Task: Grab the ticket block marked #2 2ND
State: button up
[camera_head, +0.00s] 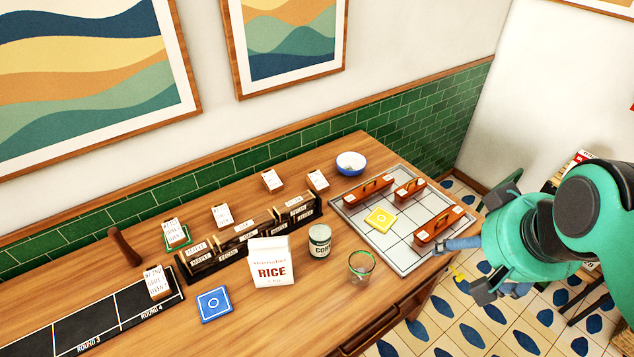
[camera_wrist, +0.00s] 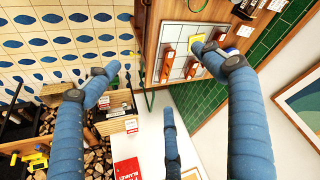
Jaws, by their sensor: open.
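Several white ticket blocks with dark writing stand on the wooden table in the head view: one on the round track (camera_head: 157,283), one on a green-edged square (camera_head: 173,233), one behind the dark rack (camera_head: 222,216), and two farther back (camera_head: 272,181) and (camera_head: 318,181). Their print is too small to read surely, so I cannot tell which is #2 2ND. My gripper (camera_head: 462,244) is at the right, beside the grey gridded tray and well away from the blocks. In the wrist view my gripper (camera_wrist: 160,80) has its blue fingers spread, open and empty.
The dark labelled rack (camera_head: 228,252), rice bag (camera_head: 270,262), can (camera_head: 319,242) and glass (camera_head: 361,265) stand mid-table. The gridded tray (camera_head: 375,228) holds orange-brown handled pieces and a yellow tile (camera_head: 381,219). A blue tile (camera_head: 214,304) lies in front. A bowl (camera_head: 351,163) stands behind.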

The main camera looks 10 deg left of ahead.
jog(key=w+a+n+y+p, duration=0.1)
jog(key=w+a, duration=0.3)
jog(key=w, duration=0.5)
jog(key=w+a+n+g+p, duration=0.15)
jog(key=w+a, duration=0.25)
jog(key=w, duration=0.5)
jog(key=w+a+n+y+p, duration=0.1)
jog(key=w+a+n, duration=0.1)
jog(key=w+a, duration=0.5)
jog(key=w+a+f+n+p, duration=0.1)
jog(key=w+a+f+n, duration=0.1)
jog(key=w+a+f, duration=0.5)
jog(key=w+a+f+n+y+p, duration=0.1)
jog(key=w+a+f+p, duration=0.1)
jog(key=w+a+f, duration=0.6)
jog(key=w+f+g, duration=0.1)
jog(key=w+f, duration=0.4)
jog(key=w, duration=0.1)
jog(key=shift+a+f+n+p, duration=0.25)
jog(key=shift+f+n+p, duration=0.05)
jog(key=shift+n, duration=0.05)
jog(key=shift+w+f, duration=0.1)
send_over(321, 178)
jog(key=s+d, duration=0.2)
jog(key=shift+a+f+b, duration=0.2)
jog(key=shift+f+b, duration=0.15)
jog(key=shift+f, duration=3.5)
jog(key=shift+f, duration=0.1)
jog(key=shift+b+x, duration=0.3)
jog(key=shift+x, duration=2.2)
